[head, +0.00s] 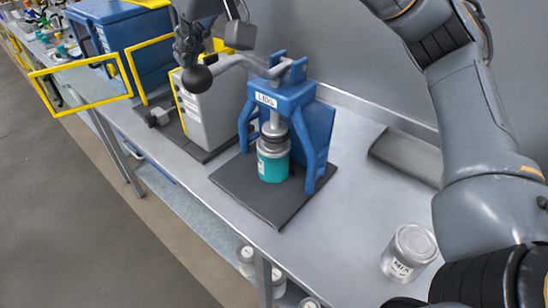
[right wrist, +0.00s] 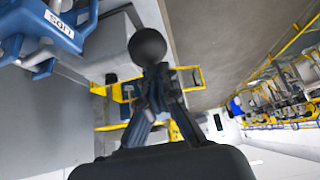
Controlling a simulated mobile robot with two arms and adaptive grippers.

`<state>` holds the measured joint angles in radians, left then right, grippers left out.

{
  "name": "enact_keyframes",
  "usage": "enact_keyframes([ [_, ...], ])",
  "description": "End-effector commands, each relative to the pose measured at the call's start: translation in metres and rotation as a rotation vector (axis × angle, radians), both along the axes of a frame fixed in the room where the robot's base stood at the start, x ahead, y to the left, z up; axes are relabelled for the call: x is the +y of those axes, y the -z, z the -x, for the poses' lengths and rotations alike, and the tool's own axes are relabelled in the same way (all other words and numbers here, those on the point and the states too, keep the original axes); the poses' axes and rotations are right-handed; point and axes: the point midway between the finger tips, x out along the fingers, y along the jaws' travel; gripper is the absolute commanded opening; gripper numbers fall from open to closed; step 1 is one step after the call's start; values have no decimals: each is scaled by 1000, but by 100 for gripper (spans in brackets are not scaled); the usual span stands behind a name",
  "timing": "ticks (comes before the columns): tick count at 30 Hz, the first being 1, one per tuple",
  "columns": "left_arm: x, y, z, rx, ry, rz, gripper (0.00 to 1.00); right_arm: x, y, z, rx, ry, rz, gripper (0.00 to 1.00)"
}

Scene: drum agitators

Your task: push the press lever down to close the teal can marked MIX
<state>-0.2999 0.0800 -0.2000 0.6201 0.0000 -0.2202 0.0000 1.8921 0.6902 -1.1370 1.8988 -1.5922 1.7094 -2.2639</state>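The blue press (head: 290,100), labelled LIDS, stands on a dark base plate (head: 240,190) on the bench. The teal can (head: 274,168) stands upright under the press ram; I cannot read its label. The press lever (head: 240,62) runs left from the top of the press to a black ball knob (head: 197,79), which is raised well above the can. The knob (right wrist: 147,47) also shows in the right wrist view. My right gripper (head: 188,58) is just above the knob; its fingers (right wrist: 156,75) look shut together, with nothing seen between them. My left gripper is not in view.
A grey cabinet (head: 208,112) stands left of the press, with yellow frames (head: 80,90) and a blue machine (head: 125,30) beyond. A metallic can (head: 409,252) stands at the bench's right front. A grey block (head: 405,157) lies right of the press. Bench between is clear.

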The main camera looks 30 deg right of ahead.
Motion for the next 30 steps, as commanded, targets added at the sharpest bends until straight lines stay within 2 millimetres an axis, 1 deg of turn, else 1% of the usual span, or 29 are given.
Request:
enact_keyframes([
  [1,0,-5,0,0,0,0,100,0,-5,0,1,-1,0,0],
  [12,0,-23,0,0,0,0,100,-4,-27,-2,1,0,-1,0],
  [20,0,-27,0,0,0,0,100,-6,-32,-2,1,1,0,0],
  [30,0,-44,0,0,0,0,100,-12,-51,-4,2,0,1,0],
])
